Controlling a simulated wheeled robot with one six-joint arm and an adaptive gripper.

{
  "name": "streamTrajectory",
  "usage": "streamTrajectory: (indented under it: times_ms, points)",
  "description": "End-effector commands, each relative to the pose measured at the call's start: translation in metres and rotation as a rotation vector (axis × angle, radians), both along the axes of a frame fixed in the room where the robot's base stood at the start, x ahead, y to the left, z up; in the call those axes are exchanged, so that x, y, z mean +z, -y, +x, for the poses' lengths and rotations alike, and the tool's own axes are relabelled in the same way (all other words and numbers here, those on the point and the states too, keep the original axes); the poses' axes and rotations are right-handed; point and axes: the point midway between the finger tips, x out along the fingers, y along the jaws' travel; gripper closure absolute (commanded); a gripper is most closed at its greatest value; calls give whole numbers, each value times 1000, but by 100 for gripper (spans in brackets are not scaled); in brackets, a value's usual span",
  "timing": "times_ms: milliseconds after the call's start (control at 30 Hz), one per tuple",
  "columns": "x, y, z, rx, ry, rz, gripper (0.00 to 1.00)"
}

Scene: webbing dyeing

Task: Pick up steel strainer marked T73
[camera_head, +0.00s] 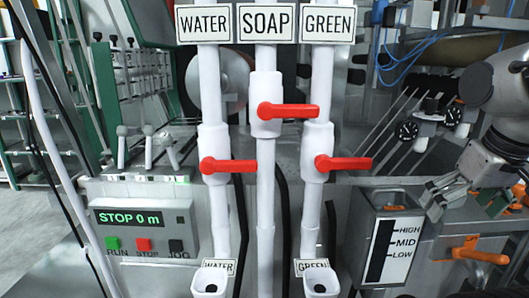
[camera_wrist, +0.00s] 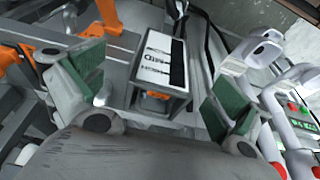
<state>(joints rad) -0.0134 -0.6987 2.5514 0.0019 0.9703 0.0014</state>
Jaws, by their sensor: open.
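No mark T73 is readable in either view, and I cannot make out a steel strainer for certain. My gripper (camera_head: 470,195) hangs at the right in the head view. In the wrist view my gripper (camera_wrist: 158,88) has its green-padded fingers spread wide, with nothing held between them. A grey metal box with a HIGH, MID, LOW gauge (camera_head: 393,215) stands just left of and below my gripper in the head view. The gauge box (camera_wrist: 165,52) shows beyond and between the fingers in the wrist view.
White pipes with red valve handles (camera_head: 288,111) stand mid-view under WATER, SOAP and GREEN signs. A control panel (camera_head: 140,230) reading STOP 0 m is at left. An orange handle (camera_head: 470,253) juts out below my gripper. Orange parts (camera_wrist: 15,68) also show at the wrist view's left.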

Motion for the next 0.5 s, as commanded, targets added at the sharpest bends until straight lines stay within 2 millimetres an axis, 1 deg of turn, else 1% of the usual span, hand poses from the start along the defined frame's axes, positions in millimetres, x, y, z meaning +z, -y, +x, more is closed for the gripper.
streamTrajectory:
  times_ms: [33, 133, 267, 300, 367, 400, 467, 500]
  points:
    - [4, 1, -3, -5, 25, 0, 0]
    - [10, 2, -5, -12, 54, 0, 18]
    - [11, 3, -6, -17, 57, 1, 42]
    - [12, 3, -5, -23, 54, 5, 49]
    - [13, 2, -2, -52, 40, 22, 60]
    - [15, 1, 2, -89, 23, 42, 64]
    - [18, 0, 11, -176, -12, 91, 64]
    - [21, -2, 20, -252, -46, 131, 64]
